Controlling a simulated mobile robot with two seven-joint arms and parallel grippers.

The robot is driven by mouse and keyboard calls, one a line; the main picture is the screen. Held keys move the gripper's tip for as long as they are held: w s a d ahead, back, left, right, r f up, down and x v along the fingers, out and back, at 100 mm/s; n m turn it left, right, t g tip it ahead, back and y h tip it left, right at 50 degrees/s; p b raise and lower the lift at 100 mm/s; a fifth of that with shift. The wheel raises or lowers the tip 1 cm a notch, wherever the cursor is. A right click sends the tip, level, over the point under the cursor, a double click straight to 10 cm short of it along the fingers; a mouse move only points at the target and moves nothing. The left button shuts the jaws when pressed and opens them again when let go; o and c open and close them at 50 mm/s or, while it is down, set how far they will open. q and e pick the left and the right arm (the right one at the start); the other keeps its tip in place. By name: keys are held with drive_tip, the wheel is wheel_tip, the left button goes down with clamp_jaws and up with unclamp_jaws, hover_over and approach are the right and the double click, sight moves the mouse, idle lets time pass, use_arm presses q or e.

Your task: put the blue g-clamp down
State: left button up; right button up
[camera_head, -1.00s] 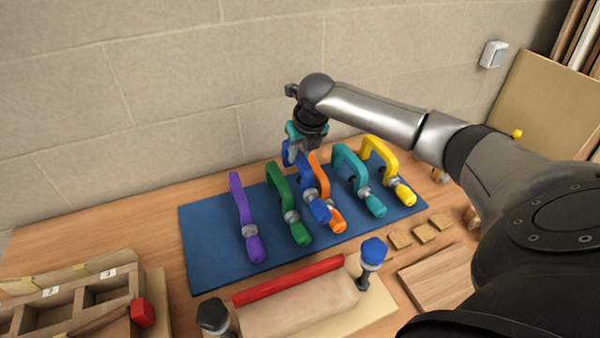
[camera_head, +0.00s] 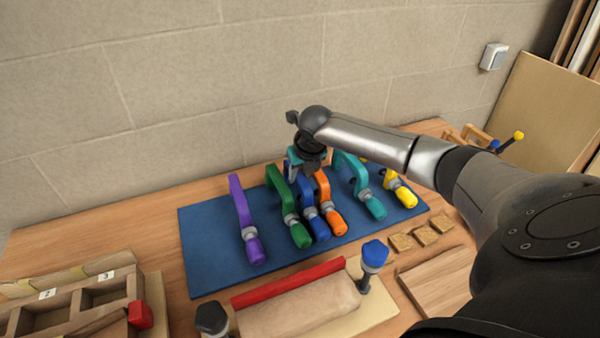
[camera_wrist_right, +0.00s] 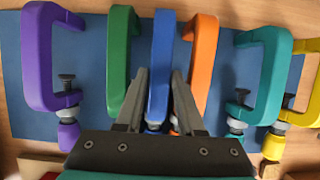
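The blue g-clamp (camera_head: 311,215) stands on the blue mat between the green clamp (camera_head: 287,208) and the orange clamp (camera_head: 328,206). It also shows in the right wrist view (camera_wrist_right: 161,60), running between the two fingers. My right gripper (camera_wrist_right: 160,75) is over the blue clamp's frame, with a finger close on each side of it, and looks shut on it. In the head view the right gripper (camera_head: 305,168) is at the clamp's back end, partly hiding it. The clamp's underside contact with the mat is hidden. My left gripper is out of view.
The blue mat (camera_head: 205,255) also holds a purple clamp (camera_head: 242,215), a teal clamp (camera_head: 360,185) and a yellow clamp (camera_head: 400,192). The green and orange clamps are very near the blue one. A block with a red strip (camera_head: 290,282) lies in front.

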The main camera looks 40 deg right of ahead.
drive_tip(key=shift+s+r, duration=0.1)
drive_tip(key=shift+r, duration=0.35)
use_arm(q)
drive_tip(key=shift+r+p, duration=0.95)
drive_tip(key=shift+p, duration=0.05)
use_arm(e)
drive_tip(key=v, duration=1.1)
drive_tip(key=shift+s+a+r, duration=0.1)
drive_tip(key=shift+s+r, duration=0.1)
